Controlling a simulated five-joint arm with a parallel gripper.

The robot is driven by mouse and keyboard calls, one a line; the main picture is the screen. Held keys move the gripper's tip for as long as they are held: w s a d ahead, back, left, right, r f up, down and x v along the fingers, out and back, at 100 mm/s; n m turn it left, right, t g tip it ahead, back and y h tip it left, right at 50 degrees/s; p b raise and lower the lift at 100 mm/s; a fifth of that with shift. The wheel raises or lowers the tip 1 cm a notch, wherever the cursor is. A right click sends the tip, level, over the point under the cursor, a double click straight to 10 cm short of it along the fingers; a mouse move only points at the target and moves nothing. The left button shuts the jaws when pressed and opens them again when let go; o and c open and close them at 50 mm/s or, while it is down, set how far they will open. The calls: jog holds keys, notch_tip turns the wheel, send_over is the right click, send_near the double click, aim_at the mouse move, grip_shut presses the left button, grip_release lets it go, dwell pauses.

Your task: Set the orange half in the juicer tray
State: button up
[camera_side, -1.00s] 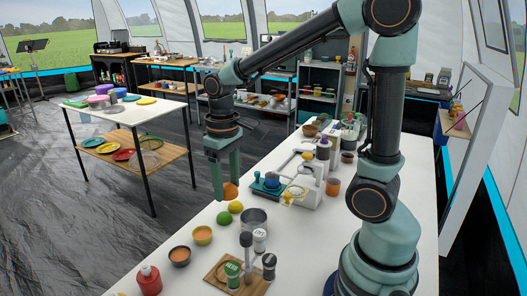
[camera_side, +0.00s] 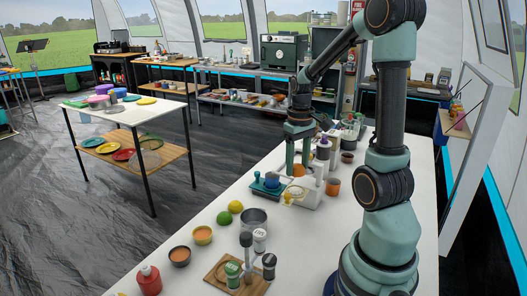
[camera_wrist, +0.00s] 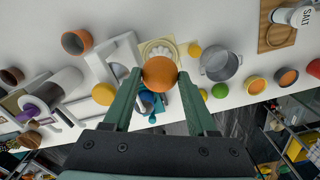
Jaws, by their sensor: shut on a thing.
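The orange half (camera_side: 299,171) is between the two fingers of my gripper (camera_side: 298,165), which is shut on it. In the wrist view the orange half (camera_wrist: 160,73) sits between the fingertips (camera_wrist: 160,80), its rounded rind toward the camera. The white juicer (camera_side: 309,190) stands on the table, with a pale yellow ring-like tray (camera_side: 293,194) at its front. In the wrist view the tray (camera_wrist: 158,48) shows just beyond the orange half and is partly hidden by it. The orange half appears above the juicer area; its exact height over the tray is unclear.
A teal stand with a blue cup (camera_side: 270,181) is left of the juicer. A metal pot (camera_side: 253,220), lemon (camera_side: 235,206) and lime (camera_side: 224,218) are nearer the front. A brown-orange cup (camera_side: 333,187) stands right of the juicer. Bottles (camera_side: 323,149) stand behind.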

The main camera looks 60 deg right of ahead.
aim_at(295, 192)
jog(key=shift+f, duration=2.6)
jog(key=shift+f, duration=0.5)
jog(key=o, duration=0.7)
jog(key=shift+r, duration=5.5)
jog(key=w+a+r+n+t, duration=0.1)
jog(key=a+t, duration=0.1)
jog(key=a, duration=0.5)
jog(key=w+a+r+n+t, duration=0.1)
jog(key=a+r+n, duration=0.1)
jog(key=a, duration=0.6)
jog(key=w+a+r+n+t, duration=0.1)
jog(key=a+r+t, duration=0.1)
jog(key=a, duration=0.5)
jog(key=shift+a+r+n+t, duration=0.15)
jog(key=shift+r+n+t, duration=0.05)
jog(key=shift+n+t, duration=0.1)
